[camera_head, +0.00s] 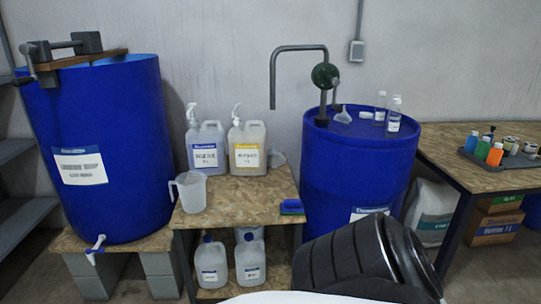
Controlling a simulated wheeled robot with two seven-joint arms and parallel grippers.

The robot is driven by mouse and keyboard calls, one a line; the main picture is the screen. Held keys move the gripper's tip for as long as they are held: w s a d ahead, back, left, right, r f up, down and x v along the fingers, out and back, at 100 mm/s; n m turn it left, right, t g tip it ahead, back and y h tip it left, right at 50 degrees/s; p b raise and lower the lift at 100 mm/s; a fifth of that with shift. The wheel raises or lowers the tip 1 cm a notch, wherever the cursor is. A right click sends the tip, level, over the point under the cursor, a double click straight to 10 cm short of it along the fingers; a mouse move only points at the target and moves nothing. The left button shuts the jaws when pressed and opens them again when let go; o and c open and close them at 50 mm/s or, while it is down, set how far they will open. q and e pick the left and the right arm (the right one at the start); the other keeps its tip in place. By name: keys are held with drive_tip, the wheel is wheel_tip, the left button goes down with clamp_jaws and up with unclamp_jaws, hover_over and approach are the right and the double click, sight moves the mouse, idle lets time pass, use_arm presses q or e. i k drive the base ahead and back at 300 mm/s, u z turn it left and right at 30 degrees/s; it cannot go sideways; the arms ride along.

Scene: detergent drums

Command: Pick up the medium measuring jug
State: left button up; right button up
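A translucent measuring jug (191,192) stands upright at the front left of the wooden-topped table (237,198), with its handle to the left. It is the only jug I can clearly make out, so I cannot compare its size with others. A small translucent item (277,157) sits behind, at the table's right back edge; I cannot tell what it is. Neither my left nor my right gripper shows in the view.
Two pump canisters (206,148) (247,147) stand behind the jug. A blue sponge-like block (291,207) lies at the table's right front. Blue drums (101,155) (357,165) flank the table. Two smaller canisters (211,263) (250,261) stand on its lower shelf.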

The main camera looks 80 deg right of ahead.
sight(188, 193)
drive_tip(key=z, duration=2.15)
